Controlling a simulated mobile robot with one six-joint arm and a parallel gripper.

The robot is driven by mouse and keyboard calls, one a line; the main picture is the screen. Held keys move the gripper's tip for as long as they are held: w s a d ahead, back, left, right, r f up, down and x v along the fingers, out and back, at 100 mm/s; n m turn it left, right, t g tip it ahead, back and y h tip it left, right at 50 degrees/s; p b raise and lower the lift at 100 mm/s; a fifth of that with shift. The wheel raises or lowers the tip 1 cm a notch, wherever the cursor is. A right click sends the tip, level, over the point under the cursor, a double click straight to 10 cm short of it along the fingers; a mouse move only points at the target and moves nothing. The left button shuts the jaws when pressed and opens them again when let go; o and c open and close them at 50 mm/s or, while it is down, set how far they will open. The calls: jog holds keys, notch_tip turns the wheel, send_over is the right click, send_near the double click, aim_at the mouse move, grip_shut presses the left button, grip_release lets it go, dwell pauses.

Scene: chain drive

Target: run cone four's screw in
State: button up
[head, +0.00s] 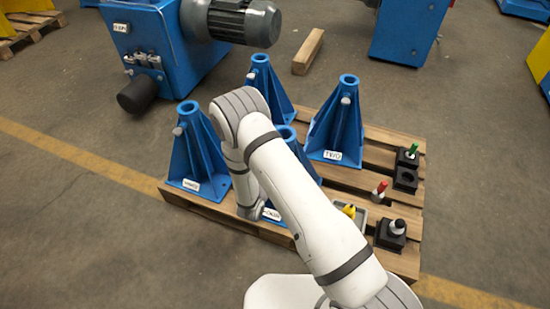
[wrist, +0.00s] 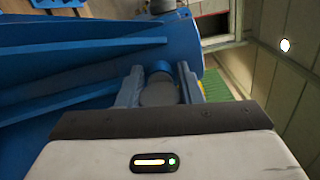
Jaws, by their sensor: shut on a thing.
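Four blue cones stand upright on a wooden pallet. My gripper (wrist: 161,80) is shut on the round grey head of a screw (wrist: 158,94) at the side of a blue cone (wrist: 60,62) in the wrist view. Part of the screw is hidden, so I cannot tell how deep it sits. In the head view my arm covers most of the front middle cone (head: 287,133), whose label is partly hidden and unreadable; the gripper is hidden there too. The front left cone (head: 197,150), back right cone (head: 340,125) and back left cone (head: 268,85) each show a grey screw head near the top.
The pallet's (head: 385,140) right side holds black blocks (head: 390,236) and tools with green (head: 413,148), red (head: 380,189) and yellow (head: 349,211) parts. A blue machine with a grey motor (head: 232,20) stands behind left. A wooden beam (head: 308,51) lies behind the pallet.

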jog(key=m, duration=0.4)
jog(key=shift+s+m+b, duration=0.1)
jog(key=shift+m+b, duration=0.2)
jog(key=shift+b, duration=0.1)
jog(key=m+b, duration=0.1)
jog(key=m, duration=0.2)
jog(key=shift+m, duration=0.3)
jog(key=m+b, duration=0.1)
jog(key=m, duration=0.2)
jog(key=shift+d+m, duration=0.1)
jog(key=shift+m, duration=0.2)
jog(key=m+b, duration=0.1)
jog(key=m, duration=0.3)
jog(key=shift+s, duration=0.1)
jog(key=shift+b, duration=0.3)
jog(key=o, duration=1)
jog(key=shift+r+m, duration=0.1)
jog(key=shift+m, duration=0.2)
jog(key=p+v, duration=0.1)
jog(key=v, duration=0.6)
jog(key=shift+s, duration=0.35)
